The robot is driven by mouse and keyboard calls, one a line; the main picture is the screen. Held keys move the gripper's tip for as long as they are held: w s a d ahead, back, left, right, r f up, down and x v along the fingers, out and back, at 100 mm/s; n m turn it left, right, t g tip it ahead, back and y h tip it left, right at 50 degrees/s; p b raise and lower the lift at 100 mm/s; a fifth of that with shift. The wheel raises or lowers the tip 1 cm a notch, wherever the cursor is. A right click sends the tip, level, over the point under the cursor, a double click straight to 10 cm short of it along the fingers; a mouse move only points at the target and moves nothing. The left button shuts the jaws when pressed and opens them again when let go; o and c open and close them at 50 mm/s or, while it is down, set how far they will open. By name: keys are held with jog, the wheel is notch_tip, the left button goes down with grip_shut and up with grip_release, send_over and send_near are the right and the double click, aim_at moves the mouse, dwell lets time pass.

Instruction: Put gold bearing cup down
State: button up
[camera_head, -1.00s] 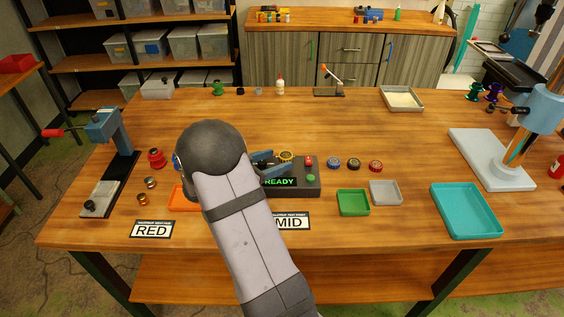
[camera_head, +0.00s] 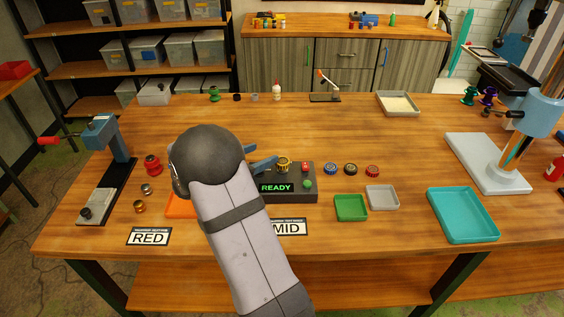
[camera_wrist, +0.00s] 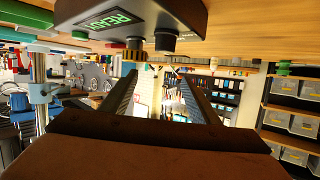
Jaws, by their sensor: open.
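The gold bearing cup (camera_head: 283,163) sits on top of the dark test device (camera_head: 292,193), whose green display reads READY. My gripper (camera_head: 269,160) is just left of the cup in the head view, with its blue fingers apart and empty. The cup stands clear of the fingertips.
Blue, dark and red cups (camera_head: 351,169) stand right of the device. Green (camera_head: 351,214), grey (camera_head: 382,204) and teal (camera_head: 464,228) trays lie further right. A red spool (camera_head: 152,164), small rings (camera_head: 140,206) and a press (camera_head: 109,165) stand at left.

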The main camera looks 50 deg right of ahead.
jog(key=w+r+n+t+y+p, duration=0.1)
jog(key=w+r+n+t+y, duration=0.25)
jog(key=w, duration=0.55)
jog(key=w+r+n+t+y+p, duration=0.1)
jog(key=w+r+n+t+y, duration=0.15)
jog(key=w+t+y, duration=0.4)
jog(key=n+g+y+p, duration=0.2)
jog(key=g+y, duration=0.1)
jog(key=g, duration=0.8)
send_near(283, 161)
jog(key=shift+s+d+f, duration=0.1)
jog(key=shift+d+f, duration=0.1)
jog(key=shift+f, duration=0.15)
jog(key=shift+w+d+f+p, duration=0.15)
jog(key=shift+f+p, duration=0.75)
jog(key=shift+f, duration=0.95)
jog(key=shift+w+d+f+p, duration=0.1)
jog(key=shift+w+f+p, duration=0.15)
jog(key=shift+f+p, duration=1.1)
jog(key=shift+f+b, duration=0.45)
jog(key=c, duration=1.2)
jog(key=shift+c, duration=0.2)
